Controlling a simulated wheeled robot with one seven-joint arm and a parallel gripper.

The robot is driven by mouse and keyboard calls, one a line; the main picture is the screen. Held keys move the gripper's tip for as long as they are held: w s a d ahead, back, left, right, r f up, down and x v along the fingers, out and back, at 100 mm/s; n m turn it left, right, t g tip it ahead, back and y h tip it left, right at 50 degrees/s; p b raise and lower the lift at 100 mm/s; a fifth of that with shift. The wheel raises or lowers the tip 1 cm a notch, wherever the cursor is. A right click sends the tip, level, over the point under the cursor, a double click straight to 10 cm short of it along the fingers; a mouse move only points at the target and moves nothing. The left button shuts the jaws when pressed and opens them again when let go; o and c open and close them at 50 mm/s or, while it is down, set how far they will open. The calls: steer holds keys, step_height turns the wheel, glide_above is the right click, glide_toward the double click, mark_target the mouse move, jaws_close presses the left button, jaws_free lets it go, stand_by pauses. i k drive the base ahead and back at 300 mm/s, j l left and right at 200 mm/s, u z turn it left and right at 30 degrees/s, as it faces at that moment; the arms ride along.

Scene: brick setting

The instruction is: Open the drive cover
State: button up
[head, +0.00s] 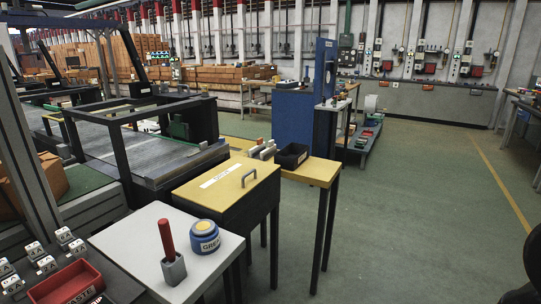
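A yellow lid (228,187), which looks like the drive cover, lies flat and closed on top of a dark-sided box in the middle of the head view. It has a white label (220,176), too small to read surely, and a grey arched handle (249,177) toward its right side. Nothing touches the handle. My gripper is not in view, so its state does not show.
A white side table (140,240) in front holds a red-handled tool in a grey holder (173,257) and a blue-yellow tin (204,237). A yellow-topped table (317,172) behind carries a black bin (291,156). Green floor (400,220) at right is clear.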

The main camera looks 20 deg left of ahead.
mark_target(221, 188)
steer(key=i+u, duration=0.1)
steer(key=i, duration=0.45)
steer(key=i+l+u, duration=0.1)
steer(key=i, duration=0.4)
steer(key=i+j+u, duration=0.15)
steer(key=i+u, duration=0.25)
steer(key=i+j+u, duration=0.1)
steer(key=i+u, duration=0.15)
steer(key=u, duration=0.15)
steer(key=i+u, duration=0.4)
steer(key=k+l, duration=0.05)
